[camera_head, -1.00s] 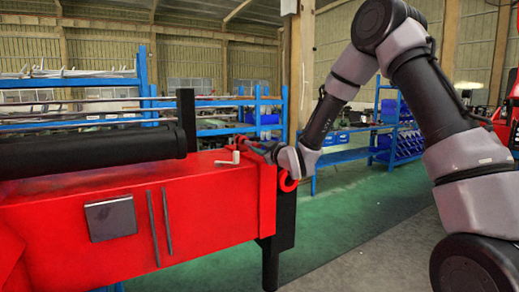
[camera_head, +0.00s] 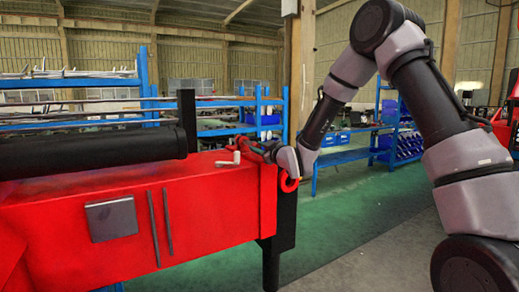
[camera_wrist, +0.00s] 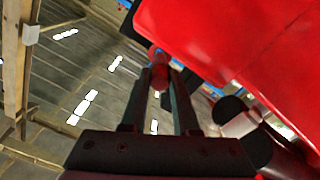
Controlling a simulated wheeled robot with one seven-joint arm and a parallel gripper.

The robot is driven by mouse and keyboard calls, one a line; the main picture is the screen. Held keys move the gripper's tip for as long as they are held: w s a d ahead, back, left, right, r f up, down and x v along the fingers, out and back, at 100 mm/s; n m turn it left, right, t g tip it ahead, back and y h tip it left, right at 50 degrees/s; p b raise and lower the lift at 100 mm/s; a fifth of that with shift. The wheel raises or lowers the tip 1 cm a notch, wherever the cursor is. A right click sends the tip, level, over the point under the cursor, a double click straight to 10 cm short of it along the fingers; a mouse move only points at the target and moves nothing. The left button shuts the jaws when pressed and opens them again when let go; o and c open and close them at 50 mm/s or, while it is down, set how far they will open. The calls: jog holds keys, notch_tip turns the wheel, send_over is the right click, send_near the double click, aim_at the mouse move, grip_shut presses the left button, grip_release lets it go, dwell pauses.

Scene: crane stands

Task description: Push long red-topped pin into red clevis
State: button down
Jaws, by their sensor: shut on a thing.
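My gripper (camera_wrist: 160,72) is shut on a small red thing (camera_wrist: 161,78) between its fingertips, which looks like the red top of the pin. The rest of the pin is not clear. In the head view my gripper (camera_head: 262,149) is small and dark, just above the right end of the red beam. A red ring-shaped part (camera_head: 290,182), perhaps the clevis, hangs at that end, below and right of my gripper. I cannot see whether the pin touches or enters it.
The red beam (camera_head: 95,245) fills the lower left. A small pale bent handle (camera_head: 228,161) stands on its top, left of my gripper. A black post (camera_head: 283,215) is at its right end. A black roller (camera_head: 85,150) lies on the beam. The green floor at right is open.

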aim_at(250, 144)
jog(key=shift+x, duration=3.5)
dwell(1.7)
jog(key=c, duration=0.6)
grip_release()
jog(key=shift+v, duration=2.5)
